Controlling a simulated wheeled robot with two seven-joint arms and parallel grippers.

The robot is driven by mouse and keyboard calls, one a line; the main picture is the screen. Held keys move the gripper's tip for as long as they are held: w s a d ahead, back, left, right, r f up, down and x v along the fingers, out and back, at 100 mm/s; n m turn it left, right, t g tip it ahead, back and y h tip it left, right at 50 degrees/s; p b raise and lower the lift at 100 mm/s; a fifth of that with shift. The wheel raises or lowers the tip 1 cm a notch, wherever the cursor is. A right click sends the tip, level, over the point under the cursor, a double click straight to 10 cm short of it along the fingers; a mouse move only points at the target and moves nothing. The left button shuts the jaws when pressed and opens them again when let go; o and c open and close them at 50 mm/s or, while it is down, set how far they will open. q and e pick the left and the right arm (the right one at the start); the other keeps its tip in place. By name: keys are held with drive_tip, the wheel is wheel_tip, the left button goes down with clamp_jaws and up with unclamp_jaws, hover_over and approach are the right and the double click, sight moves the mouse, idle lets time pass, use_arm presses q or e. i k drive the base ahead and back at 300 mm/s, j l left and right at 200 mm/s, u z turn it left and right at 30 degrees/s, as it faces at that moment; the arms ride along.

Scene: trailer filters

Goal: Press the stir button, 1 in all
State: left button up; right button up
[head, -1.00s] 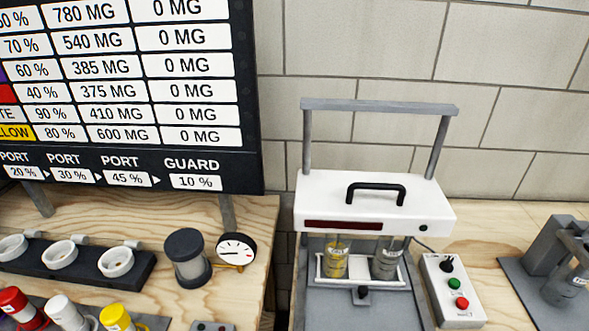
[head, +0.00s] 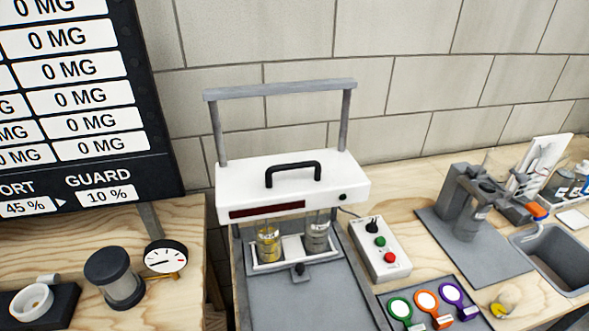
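A small white control box (head: 371,258) stands on the bench right of the stirrer. It carries a black knob (head: 373,224), a green button (head: 380,241) and a red button (head: 390,258); their labels are too small to read. The stirrer has a white head (head: 325,187) with a black handle and a dark red display strip (head: 267,210). Under the head, a yellowish beaker (head: 268,243) and a greyish beaker (head: 317,235) stand side by side in a white holder. Neither of my grippers is in view.
Green, orange and purple ringed paddles (head: 427,302) lie on a grey mat in front of the box. A grey stand (head: 464,215) and a sink (head: 560,255) are to the right. A gauge (head: 165,257), a dark-capped cylinder (head: 113,279) and a board (head: 70,100) are left.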

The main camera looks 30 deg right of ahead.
sight(380, 241)
drive_tip(key=z, duration=1.6)
